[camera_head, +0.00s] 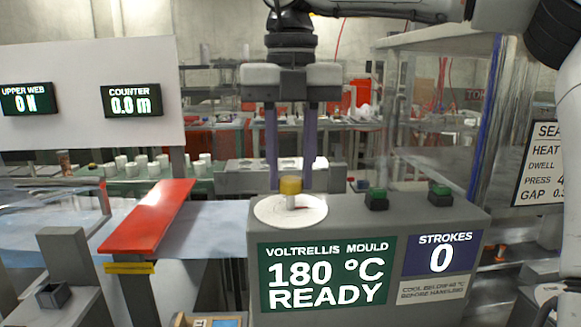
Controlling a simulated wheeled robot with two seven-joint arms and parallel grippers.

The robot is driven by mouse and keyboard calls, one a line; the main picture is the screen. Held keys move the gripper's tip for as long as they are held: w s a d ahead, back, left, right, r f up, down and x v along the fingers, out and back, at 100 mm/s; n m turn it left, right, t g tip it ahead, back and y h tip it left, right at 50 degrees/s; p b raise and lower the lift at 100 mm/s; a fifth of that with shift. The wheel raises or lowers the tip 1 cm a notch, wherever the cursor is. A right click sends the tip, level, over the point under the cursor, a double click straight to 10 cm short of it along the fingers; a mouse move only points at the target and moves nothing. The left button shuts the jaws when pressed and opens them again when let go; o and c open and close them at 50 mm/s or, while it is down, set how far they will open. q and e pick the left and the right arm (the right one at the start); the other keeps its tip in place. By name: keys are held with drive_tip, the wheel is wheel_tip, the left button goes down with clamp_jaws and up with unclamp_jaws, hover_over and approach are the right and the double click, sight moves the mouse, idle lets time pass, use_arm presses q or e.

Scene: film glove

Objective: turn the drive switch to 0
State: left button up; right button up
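No label reading "drive" is legible, so I cannot confirm which control is the drive switch. A short knob with a yellow top (290,186) stands upright on a round white disc (312,211) on top of the grey machine housing (350,238). My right gripper (290,186) points straight down over the disc. Its two purple-grey fingers are apart, one on each side of the knob in the picture. I cannot tell whether they touch it or stand behind it. My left gripper is not in view.
Two green buttons on dark bases (377,198) (440,194) stand on the housing, right of the disc. A red bar (150,218) slopes over a pale blue web (205,232) at left. A clear guard (455,120) stands at right. Cups (141,165) stand behind.

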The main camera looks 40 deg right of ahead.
drive_tip(key=shift+c, duration=0.3)
drive_tip(key=shift+r+p, duration=0.1)
drive_tip(key=shift+p, duration=0.2)
drive_tip(key=n+p, duration=0.2)
drive_tip(key=n, duration=0.1)
drive_tip(key=shift+r, duration=0.15)
drive_tip(key=n+p, duration=0.2)
drive_tip(key=shift+n, duration=0.3)
drive_tip(key=shift+n+p, duration=0.55)
drive_tip(key=shift+n, duration=0.35)
drive_tip(key=n, duration=0.3)
drive_tip(key=shift+f+n+p, duration=0.2)
drive_tip(key=shift+n+p, duration=0.1)
drive_tip(key=n, duration=0.3)
drive_tip(key=shift+n, duration=1.9)
